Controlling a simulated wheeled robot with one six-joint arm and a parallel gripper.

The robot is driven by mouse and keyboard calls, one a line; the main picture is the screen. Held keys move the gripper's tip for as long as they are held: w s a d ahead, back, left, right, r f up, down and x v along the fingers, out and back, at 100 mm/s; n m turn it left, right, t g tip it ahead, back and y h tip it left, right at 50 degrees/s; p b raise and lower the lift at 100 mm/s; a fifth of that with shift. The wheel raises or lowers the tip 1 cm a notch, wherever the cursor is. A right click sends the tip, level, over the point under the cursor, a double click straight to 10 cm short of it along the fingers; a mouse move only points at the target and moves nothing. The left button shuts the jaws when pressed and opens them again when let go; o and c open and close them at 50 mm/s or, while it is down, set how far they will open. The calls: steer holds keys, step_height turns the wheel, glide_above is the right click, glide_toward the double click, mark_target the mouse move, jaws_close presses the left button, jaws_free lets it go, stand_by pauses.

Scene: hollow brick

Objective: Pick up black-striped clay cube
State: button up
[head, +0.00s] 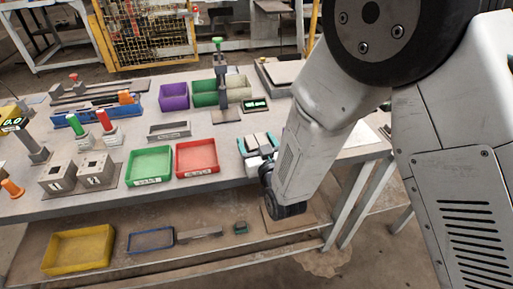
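I cannot make out a clearly black-striped clay cube in the head view. Two grey blocks (97,170) with openings in the top and small dark marks on the front stand at the left front of the table (222,196). A pale grey, block-like piece (257,142) with teal parts around it lies right of the red tray. My arm comes down from the upper right, and its dark wrist hangs at the table's front edge. My gripper (262,160) is small and partly hidden at the wrist, close to the pale piece. Its fingers and any hold are unclear.
A green tray (149,181) and a red tray (197,171) stand at the front. Purple (174,103) and green bins (205,100) stand behind, beside a post (219,80). A yellow tray (78,266) is on the lower shelf. Bare tabletop shows around the grey bar (169,130).

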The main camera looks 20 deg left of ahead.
steer(key=c, duration=0.8)
steer(key=shift+c, duration=0.2)
steer(key=shift+r, duration=0.15)
